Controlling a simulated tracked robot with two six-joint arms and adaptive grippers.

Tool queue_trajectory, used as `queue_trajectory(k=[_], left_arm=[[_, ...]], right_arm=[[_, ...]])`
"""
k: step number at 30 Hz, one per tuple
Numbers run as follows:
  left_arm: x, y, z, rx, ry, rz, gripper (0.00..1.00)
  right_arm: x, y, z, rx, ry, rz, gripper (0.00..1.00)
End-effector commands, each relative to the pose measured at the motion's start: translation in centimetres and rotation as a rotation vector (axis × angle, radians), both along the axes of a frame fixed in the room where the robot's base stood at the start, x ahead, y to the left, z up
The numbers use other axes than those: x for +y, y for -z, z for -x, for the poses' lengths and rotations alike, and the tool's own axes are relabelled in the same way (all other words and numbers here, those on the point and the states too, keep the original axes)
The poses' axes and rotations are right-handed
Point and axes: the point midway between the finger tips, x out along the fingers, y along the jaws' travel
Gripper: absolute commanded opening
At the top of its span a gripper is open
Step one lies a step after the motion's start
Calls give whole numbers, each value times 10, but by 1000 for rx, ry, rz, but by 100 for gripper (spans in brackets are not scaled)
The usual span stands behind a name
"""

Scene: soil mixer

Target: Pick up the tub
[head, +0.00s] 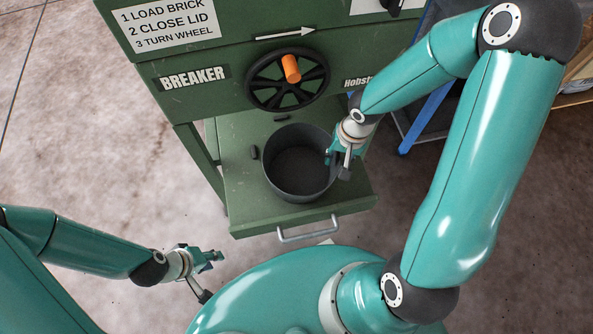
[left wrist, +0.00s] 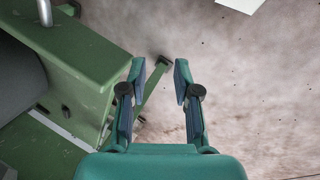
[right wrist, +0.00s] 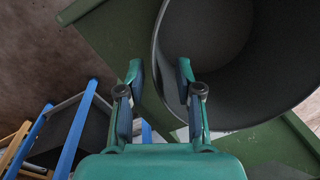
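The tub (head: 298,183) is a dark grey, round, open-topped container standing upright on the green pull-out tray (head: 247,208) of the machine. It looks empty inside. My right gripper (head: 340,165) is at the tub's right rim in the head view. In the right wrist view the tub (right wrist: 225,45) is large and close. Its wall edge runs between the two parted fingers of my right gripper (right wrist: 160,72), with one finger inside the tub; I cannot tell whether either touches. My left gripper (head: 213,262) is open and empty; the left wrist view shows its parted fingers (left wrist: 159,72).
The green machine carries a black handwheel (head: 262,85) with an orange knob (head: 291,68) above the tray. A metal handle (head: 308,230) is on the tray's front. A blue-framed stand (head: 425,120) is at right. Floor at left is clear.

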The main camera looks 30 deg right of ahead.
Motion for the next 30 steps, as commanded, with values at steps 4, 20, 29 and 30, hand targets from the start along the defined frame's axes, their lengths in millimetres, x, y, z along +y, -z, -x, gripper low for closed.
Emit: queue_trajectory(k=[4, 20, 29, 30], left_arm=[[0, 4, 0, 0, 0, 0, 31], [0, 24, 0, 0, 0, 0, 31], [0, 24, 0, 0, 0, 0, 31], [0, 24, 0, 0, 0, 0, 31]], right_arm=[[0, 10, -1, 2, 1, -1, 35], [1, 53, -7, 0, 2, -1, 35], [0, 53, -7, 0, 2, -1, 0], [0, 53, -7, 0, 2, -1, 0]])
